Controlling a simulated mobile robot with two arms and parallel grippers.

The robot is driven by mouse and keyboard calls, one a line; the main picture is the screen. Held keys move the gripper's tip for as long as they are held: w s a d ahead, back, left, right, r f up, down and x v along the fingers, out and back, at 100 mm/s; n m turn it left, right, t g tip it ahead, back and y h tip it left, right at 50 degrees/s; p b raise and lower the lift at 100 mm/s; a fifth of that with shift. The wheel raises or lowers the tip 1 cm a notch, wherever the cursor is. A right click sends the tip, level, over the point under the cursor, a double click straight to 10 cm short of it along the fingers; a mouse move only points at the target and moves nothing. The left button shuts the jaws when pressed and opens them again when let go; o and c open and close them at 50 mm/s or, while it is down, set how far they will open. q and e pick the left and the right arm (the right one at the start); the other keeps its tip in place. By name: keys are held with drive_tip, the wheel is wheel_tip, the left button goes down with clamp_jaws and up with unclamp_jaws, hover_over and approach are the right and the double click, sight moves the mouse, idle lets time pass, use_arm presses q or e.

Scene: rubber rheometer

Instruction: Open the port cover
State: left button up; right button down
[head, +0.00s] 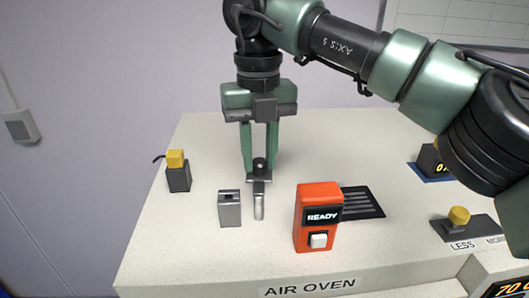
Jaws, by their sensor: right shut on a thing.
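My right gripper (260,163) comes down from above onto the white top of the air oven (318,165). Its two green fingers are shut on the dark knob of a small metal piece, which looks like the port cover (259,205). A silver tongue of this piece extends toward the front of the oven top. The fingertips hide part of the knob. I cannot tell what lies under the metal piece. My left gripper is not in view.
A grey metal block (230,210) stands just left of the metal piece. A yellow-topped dark device (178,172) stands at the left. A yellow knob (459,216) is at the right.

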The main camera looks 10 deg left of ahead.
sight(260, 160)
idle(0.5)
drive_tip(key=c, duration=1.1)
unclamp_jaws()
drive_tip(key=shift+c, duration=0.2)
wheel_tip(260, 160, up, 8)
drive_tip(key=shift+f, duration=0.1)
